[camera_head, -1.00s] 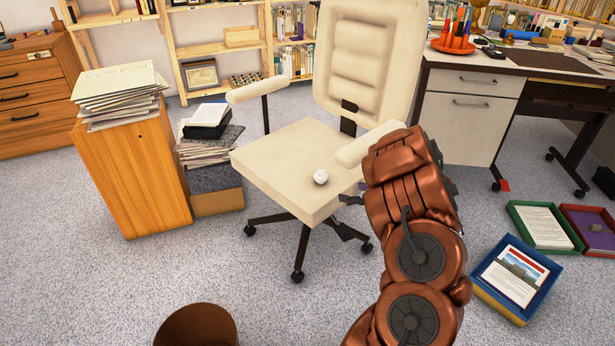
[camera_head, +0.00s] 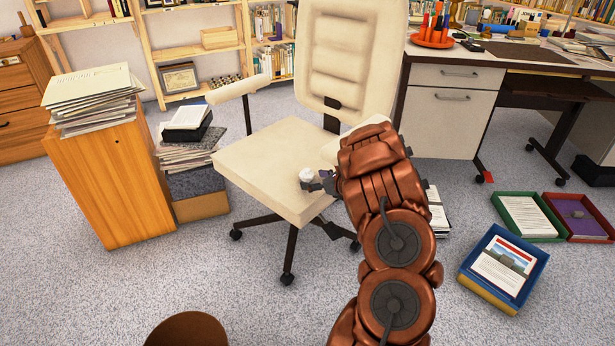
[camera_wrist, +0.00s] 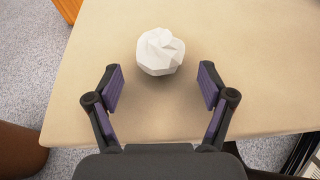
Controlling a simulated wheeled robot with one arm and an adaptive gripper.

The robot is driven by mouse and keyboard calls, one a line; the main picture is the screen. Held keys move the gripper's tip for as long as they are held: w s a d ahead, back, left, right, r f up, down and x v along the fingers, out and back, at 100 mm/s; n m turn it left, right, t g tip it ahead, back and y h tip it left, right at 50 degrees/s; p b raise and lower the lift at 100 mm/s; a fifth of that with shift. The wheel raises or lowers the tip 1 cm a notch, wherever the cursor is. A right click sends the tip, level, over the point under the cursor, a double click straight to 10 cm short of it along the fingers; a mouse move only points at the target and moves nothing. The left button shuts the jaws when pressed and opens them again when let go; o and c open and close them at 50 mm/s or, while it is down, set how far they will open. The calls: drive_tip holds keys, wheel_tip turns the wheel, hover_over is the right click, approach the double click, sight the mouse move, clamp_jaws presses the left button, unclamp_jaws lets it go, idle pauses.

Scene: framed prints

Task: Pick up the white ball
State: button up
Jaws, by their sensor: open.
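The white ball (camera_head: 306,174) looks like crumpled paper and lies on the cream chair seat (camera_head: 250,165), near its front right edge. In the wrist view the ball (camera_wrist: 160,52) is just beyond my gripper (camera_wrist: 160,78), roughly centred between the two purple-padded fingers. The fingers are spread apart with nothing between them. In the head view my gripper (camera_head: 318,184) is at the seat's right side, close to the ball and partly hidden by my arm. I cannot tell there whether it touches the ball.
The chair's right armrest (camera_head: 345,142) is close above my gripper, partly behind my arm. A wooden cabinet (camera_head: 110,185) with papers stands at the left. A brown bin (camera_head: 187,330) is in front. Trays, including a blue one (camera_head: 503,268), lie on the floor at right.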

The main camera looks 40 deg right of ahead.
sight(312, 177)
drive_tip(key=shift+w+f+b, duration=0.15)
drive_tip(key=shift+w+b, duration=0.2)
drive_tip(key=shift+w, duration=1.5)
drive_tip(key=shift+c, duration=0.2)
drive_tip(key=c, duration=0.8)
